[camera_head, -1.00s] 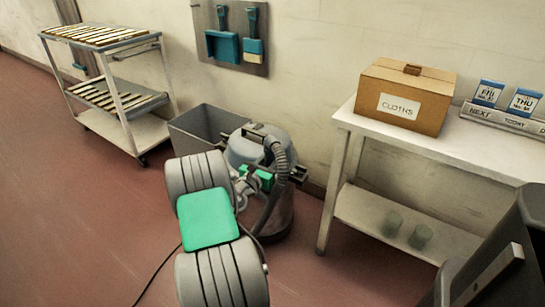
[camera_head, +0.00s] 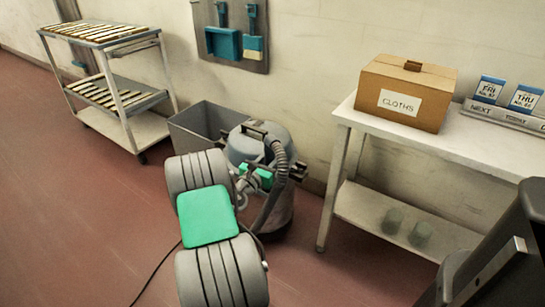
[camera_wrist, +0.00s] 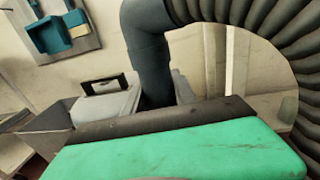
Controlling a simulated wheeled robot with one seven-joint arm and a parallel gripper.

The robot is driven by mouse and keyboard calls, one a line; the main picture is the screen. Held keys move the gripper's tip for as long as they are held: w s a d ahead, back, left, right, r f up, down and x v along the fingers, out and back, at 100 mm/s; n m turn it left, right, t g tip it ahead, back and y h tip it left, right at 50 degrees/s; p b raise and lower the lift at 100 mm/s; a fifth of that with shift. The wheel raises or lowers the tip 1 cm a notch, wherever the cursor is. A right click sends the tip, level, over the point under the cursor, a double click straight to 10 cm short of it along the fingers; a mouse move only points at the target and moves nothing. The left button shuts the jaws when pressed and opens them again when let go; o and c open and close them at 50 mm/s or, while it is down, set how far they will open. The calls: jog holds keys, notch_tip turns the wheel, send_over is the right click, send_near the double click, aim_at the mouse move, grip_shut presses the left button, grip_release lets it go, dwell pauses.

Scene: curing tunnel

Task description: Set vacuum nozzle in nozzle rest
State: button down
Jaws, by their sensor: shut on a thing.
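The vacuum (camera_head: 252,151) is a grey canister with a dark top handle. It stands on the floor behind my arm, and its top also shows in the wrist view (camera_wrist: 108,103). A ribbed grey hose (camera_head: 279,158) arches from it to my gripper (camera_head: 290,174). In the wrist view the hose (camera_wrist: 285,35) loops over a green-and-black part and joins a smooth dark tube, the vacuum nozzle (camera_wrist: 150,52). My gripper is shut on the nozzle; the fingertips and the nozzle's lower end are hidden. I cannot make out the nozzle rest for certain.
A grey bin (camera_head: 205,124) stands left of the vacuum. A white table (camera_head: 345,115) at right holds a cloths box (camera_head: 410,95). A wheeled rack (camera_head: 130,103) is at back left. Blue tools (camera_head: 224,43) hang on the wall. A cable lies on the open red floor.

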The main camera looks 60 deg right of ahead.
jog(key=shift+f+b, duration=0.3)
jog(key=shift+f, duration=0.25)
dwell(0.4)
jog(key=c, duration=0.9)
grip_release()
